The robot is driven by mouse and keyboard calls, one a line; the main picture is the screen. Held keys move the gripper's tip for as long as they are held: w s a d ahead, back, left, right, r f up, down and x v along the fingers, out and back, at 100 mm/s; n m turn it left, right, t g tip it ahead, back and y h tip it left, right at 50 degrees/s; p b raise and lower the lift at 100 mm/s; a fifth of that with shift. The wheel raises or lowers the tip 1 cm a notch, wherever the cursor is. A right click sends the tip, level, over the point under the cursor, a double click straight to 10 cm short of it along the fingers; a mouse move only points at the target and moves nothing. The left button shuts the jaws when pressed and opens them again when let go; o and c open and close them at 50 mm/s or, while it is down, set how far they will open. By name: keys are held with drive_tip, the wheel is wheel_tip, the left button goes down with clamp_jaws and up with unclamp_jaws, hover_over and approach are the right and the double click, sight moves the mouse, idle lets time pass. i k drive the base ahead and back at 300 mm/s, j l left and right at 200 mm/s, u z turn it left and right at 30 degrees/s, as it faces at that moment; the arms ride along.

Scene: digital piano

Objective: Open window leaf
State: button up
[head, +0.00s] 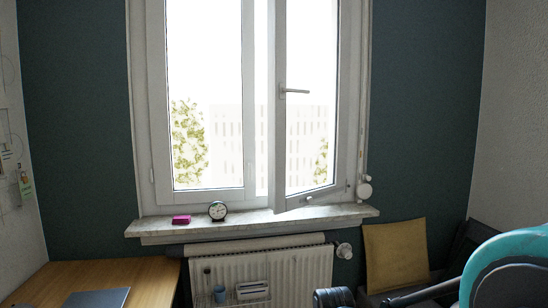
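The white window has two leaves above a stone sill. The right window leaf (279,150) stands ajar, swung into the room, its lower edge slanting over the sill. Its handle (293,91) is level, pointing right from the leaf's left stile. The left leaf (155,120) sits flush in its frame. A teal and black part of my arm shows at the lower right, well below and right of the window. I cannot make out my gripper's fingers anywhere, and nothing is seen touching the leaf.
A radiator (300,275) is below.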

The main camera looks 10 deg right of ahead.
sight(279, 201)
drive_tip(key=i+l+z, duration=0.2)
drive_tip(key=i+u, duration=0.15)
drive_tip(key=u, duration=0.3)
drive_tip(key=i+l+u, duration=0.1)
drive_tip(key=u, duration=0.35)
drive_tip(key=i+l+u, duration=0.1)
drive_tip(key=u, duration=0.4)
